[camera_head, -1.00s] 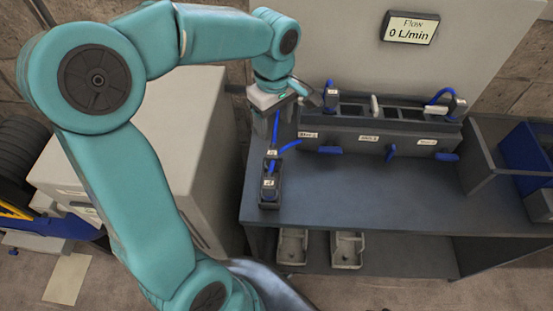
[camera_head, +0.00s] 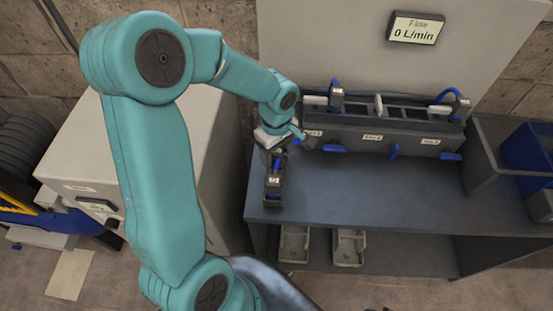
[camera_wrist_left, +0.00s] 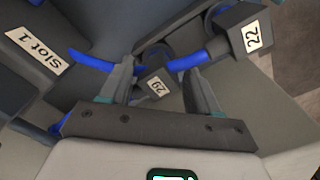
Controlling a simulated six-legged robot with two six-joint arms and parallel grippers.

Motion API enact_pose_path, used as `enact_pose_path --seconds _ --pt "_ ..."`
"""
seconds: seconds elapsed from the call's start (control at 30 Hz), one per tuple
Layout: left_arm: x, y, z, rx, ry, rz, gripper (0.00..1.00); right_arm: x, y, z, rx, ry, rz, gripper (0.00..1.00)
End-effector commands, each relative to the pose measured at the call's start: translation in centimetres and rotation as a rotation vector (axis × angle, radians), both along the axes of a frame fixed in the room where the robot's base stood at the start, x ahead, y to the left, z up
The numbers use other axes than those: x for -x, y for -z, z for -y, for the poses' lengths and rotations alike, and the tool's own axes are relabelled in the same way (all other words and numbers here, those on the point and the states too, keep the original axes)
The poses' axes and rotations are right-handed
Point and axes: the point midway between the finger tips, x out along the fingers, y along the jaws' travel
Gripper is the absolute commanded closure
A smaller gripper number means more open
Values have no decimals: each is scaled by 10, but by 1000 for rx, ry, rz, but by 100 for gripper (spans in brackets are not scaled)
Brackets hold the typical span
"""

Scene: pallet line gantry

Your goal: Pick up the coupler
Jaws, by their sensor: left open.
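My left gripper (camera_head: 287,147) is open above the left end of the bench, over the small dark stand. In the left wrist view its two fingers (camera_wrist_left: 158,70) point at a dark coupler (camera_wrist_left: 152,86) with a white label that seems to read 29. This coupler lies between the fingers in the picture, with blue hose beside it; I cannot tell whether they touch it. A second dark coupler (camera_wrist_left: 229,34) labelled 22, with a blue hose end, is to the right. In the head view a labelled coupler (camera_head: 273,182) sits in the stand. The right gripper is out of view.
A dark slotted rack (camera_head: 350,142) with slot labels and blue handles stands behind on the bench (camera_head: 350,185). A flow display (camera_head: 415,29) reads 0 L/min. A pale cabinet (camera_head: 95,165) is left, blue bins (camera_head: 528,155) right. The bench front is clear.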

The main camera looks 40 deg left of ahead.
Motion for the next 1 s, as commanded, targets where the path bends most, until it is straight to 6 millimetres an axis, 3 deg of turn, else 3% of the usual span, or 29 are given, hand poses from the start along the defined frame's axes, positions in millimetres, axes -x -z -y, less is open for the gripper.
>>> enact_pose_path --seconds 0.03,0.07,0.23,0.67,0.87,1.0 --pt "0 0 0 0 0 0 39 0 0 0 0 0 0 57" --pt "0 0 0 0 0 0 45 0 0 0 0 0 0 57" --pt "0 0 0 0 0 1 100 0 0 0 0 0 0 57" --pt "-1 -10 0 -2 0 3 100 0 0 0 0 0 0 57" --pt "-1 -44 0 -2 -1 7 100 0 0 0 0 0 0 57" --pt "-2 -80 0 -2 0 9 100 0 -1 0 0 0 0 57"
